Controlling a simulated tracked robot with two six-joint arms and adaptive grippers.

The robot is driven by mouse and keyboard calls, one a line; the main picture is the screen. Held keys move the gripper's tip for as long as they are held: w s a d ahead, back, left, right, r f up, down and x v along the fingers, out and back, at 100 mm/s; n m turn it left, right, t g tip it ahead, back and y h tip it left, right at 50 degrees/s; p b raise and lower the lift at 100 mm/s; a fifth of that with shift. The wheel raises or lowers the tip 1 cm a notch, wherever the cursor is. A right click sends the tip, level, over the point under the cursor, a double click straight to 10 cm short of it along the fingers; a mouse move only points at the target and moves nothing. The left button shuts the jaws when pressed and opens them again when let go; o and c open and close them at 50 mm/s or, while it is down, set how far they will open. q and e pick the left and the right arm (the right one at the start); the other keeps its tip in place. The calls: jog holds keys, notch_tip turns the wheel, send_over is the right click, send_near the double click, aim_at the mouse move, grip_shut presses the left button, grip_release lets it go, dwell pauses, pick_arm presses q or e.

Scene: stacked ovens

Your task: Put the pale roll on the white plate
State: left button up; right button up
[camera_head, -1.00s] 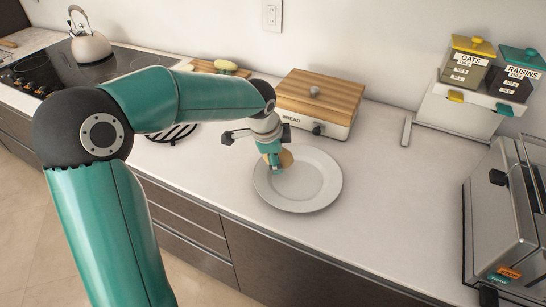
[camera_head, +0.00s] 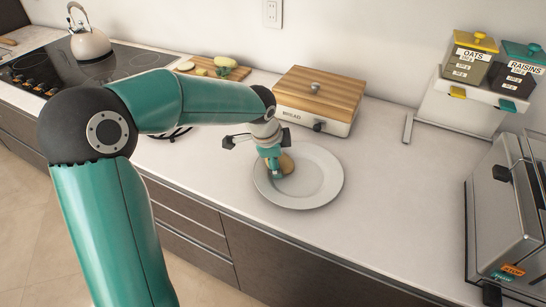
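The pale roll (camera_head: 287,164) is a small tan, rounded piece over the left part of the white plate (camera_head: 318,190). The plate lies flat on the counter, and its upper left part is covered by my gripper and the roll. My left gripper (camera_head: 277,165) points down over the plate with its teal fingertips against the roll, and appears shut on it. The fingers hide part of the roll. I cannot tell whether the roll touches the plate. My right gripper is not in view.
A wooden-lidded bread box (camera_head: 318,98) stands just behind the plate. A cutting board with food (camera_head: 224,68) is further left, near the cooktop (camera_head: 85,65) and kettle (camera_head: 90,42). A metal appliance (camera_head: 505,215) stands at right. The counter right of the plate is clear.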

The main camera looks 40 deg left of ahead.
pick_arm(q)
jog(key=shift+o, duration=0.8)
jog(key=shift+r, duration=0.15)
jog(key=shift+r+p, duration=0.25)
jog(key=shift+p, duration=0.1)
jog(key=v, duration=1.2)
jog(key=shift+r, duration=0.25)
